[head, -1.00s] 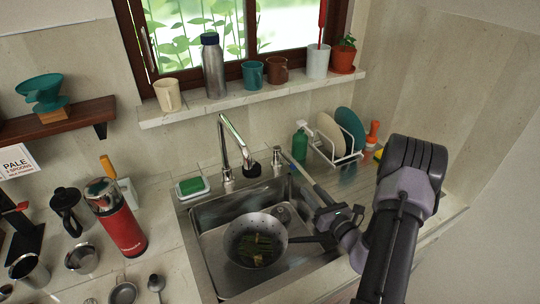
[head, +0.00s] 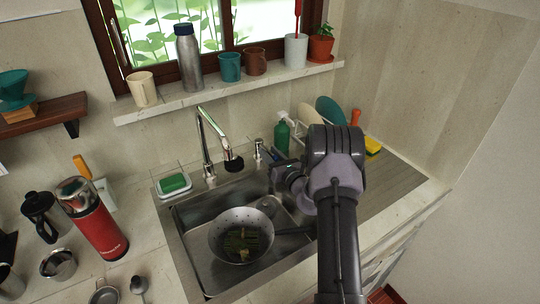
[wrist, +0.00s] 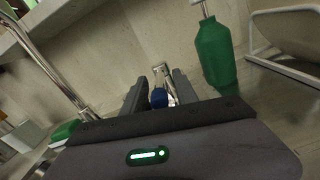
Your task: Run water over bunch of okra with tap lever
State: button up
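The okra (head: 241,240) lies in a grey perforated strainer (head: 222,246) with a dark handle, inside the steel sink (head: 197,215). The curved chrome tap (head: 204,140) stands behind the sink with its spout over the basin's back part; I see no water stream. The tap lever (head: 260,150) is a small metal post to the right of the tap. In the wrist view the metal lever (wrist: 160,75) and a blue end show between and just beyond my fingers. My gripper (wrist: 160,90) is open around that line; contact cannot be told. My arm partly hides the gripper in the head view.
A green bottle (head: 282,136) stands close right of the lever, also beside my gripper in the wrist view (wrist: 215,52). A plate rack is behind my arm. A green sponge (head: 174,183) sits left of the tap. A red flask (head: 98,225) stands left of the sink.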

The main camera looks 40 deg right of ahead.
grip_shut()
dwell(1.4)
